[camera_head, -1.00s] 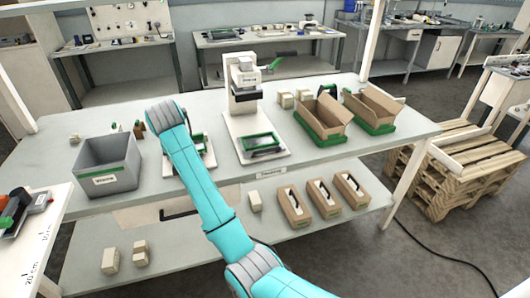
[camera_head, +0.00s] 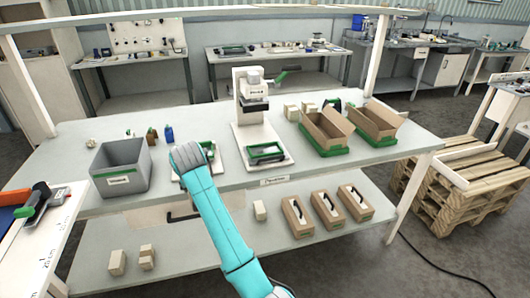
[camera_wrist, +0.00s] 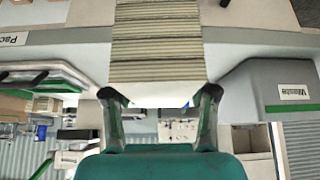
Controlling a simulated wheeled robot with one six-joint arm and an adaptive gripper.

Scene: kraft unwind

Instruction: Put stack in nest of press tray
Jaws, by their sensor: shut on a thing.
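In the wrist view, my gripper (camera_wrist: 160,93) is shut on a stack (camera_wrist: 156,45) of thin beige layers, one finger on each side. In the head view, my arm hides the stack and most of the gripper, which is over the bench between the grey bin and the press. The press (camera_head: 249,92) stands on a white base at mid-bench. Its press tray (camera_head: 266,153), with a green frame, lies in front of it, to the right of my arm. Part of a white tray-like thing (camera_wrist: 45,72) shows at left in the wrist view.
A grey bin (camera_head: 120,166) stands left of my arm; it also shows in the wrist view (camera_wrist: 268,90). Two open cardboard boxes (camera_head: 325,126) on green bases stand at right. Small items, including a blue bottle (camera_head: 169,133), stand behind the bin. The lower shelf holds several boxes (camera_head: 297,214).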

